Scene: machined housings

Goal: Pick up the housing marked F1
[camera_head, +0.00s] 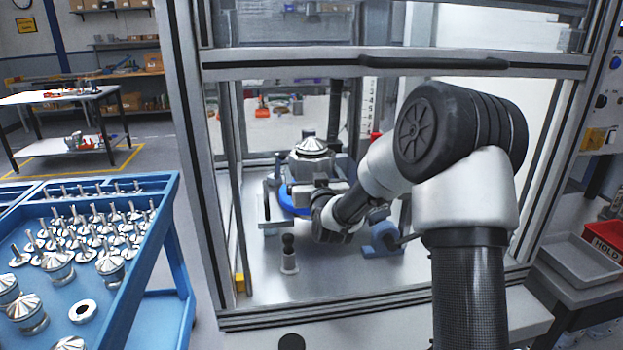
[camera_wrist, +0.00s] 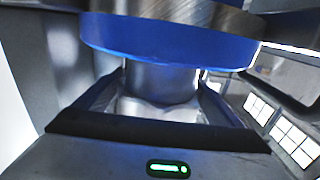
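No F1 mark is legible in either view. A metal housing with a finned conical top (camera_head: 311,146) sits on the fixture inside the machine enclosure. Several similar housings (camera_head: 57,266) stand on the blue cart at the left. My gripper (camera_wrist: 160,95) is inside the enclosure, beside and below the fixture's blue ring (camera_head: 292,201). In the wrist view its two dark fingers are spread on either side of a smooth metal cylinder (camera_wrist: 160,82), beneath a blue disc (camera_wrist: 165,42). Whether the fingers touch the cylinder is unclear. In the head view my arm partly hides the fixture.
The enclosure's metal frame (camera_head: 215,200) surrounds my arm closely. A small post (camera_head: 289,262) and a blue clamp-like part (camera_head: 383,240) stand on its floor. The blue cart (camera_head: 150,225) holds many small stemmed parts and a ring. A red HOLD bin (camera_head: 603,240) is at right.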

